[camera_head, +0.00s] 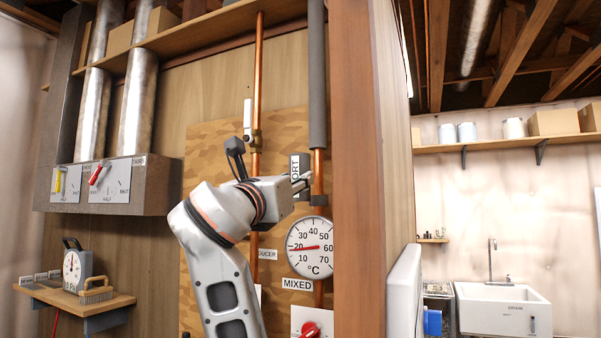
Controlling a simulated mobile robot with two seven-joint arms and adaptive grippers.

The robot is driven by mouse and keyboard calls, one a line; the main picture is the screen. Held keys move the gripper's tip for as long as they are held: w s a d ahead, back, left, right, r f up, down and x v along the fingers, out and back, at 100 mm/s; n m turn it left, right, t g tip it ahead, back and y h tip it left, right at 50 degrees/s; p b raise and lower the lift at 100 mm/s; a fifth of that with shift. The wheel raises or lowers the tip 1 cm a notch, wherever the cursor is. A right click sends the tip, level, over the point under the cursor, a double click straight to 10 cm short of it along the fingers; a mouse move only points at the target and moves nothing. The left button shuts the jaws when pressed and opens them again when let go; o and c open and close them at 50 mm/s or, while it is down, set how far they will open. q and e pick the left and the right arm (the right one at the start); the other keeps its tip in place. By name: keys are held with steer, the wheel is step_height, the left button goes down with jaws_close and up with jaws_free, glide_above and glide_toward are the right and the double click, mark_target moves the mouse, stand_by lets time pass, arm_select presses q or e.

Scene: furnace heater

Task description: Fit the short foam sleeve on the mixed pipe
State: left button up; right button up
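The mixed pipe (318,172) is a vertical copper pipe beside the wooden post. The MIXED label (297,284) is below the round dial. A grey foam sleeve (316,75) is around its upper part and runs out of the top of the view. Bare copper shows below the sleeve, down to a dark collar (319,200). My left gripper (302,186) is just left of the pipe, below the sleeve's lower end. Its dark fingers are small and partly hidden, so their opening is unclear. A white tag ending in "ORT" (296,167) shows at the fingers; its backing is unclear. My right gripper is out of view.
A temperature dial (310,247) and a red knob (309,329) are below the gripper. Another copper pipe (258,75) with a valve stands to the left. The wooden post (358,150) closes off the right side. A shelf (80,299) holds a scale and brush.

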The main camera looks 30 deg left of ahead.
mark_target(317, 172)
arm_select(q)
steer(key=shift+s+d+r+m+h, duration=0.2)
steer(key=shift+d+r+h, duration=0.1)
steer(key=shift+r, duration=0.25)
steer(key=shift+s+d+r+m+h, duration=0.1)
steer(key=shift+s+d+r+h, duration=0.15)
steer(key=shift+r, duration=0.3)
steer(key=shift+w, duration=0.1)
steer(key=shift+b, duration=0.3)
steer(key=shift+w+a, duration=0.1)
steer(key=shift+w, duration=2.25)
steer(key=shift+b, duration=0.6)
steer(key=shift+w, duration=0.35)
steer(key=shift+w+a, duration=0.1)
steer(key=shift+w, duration=1.35)
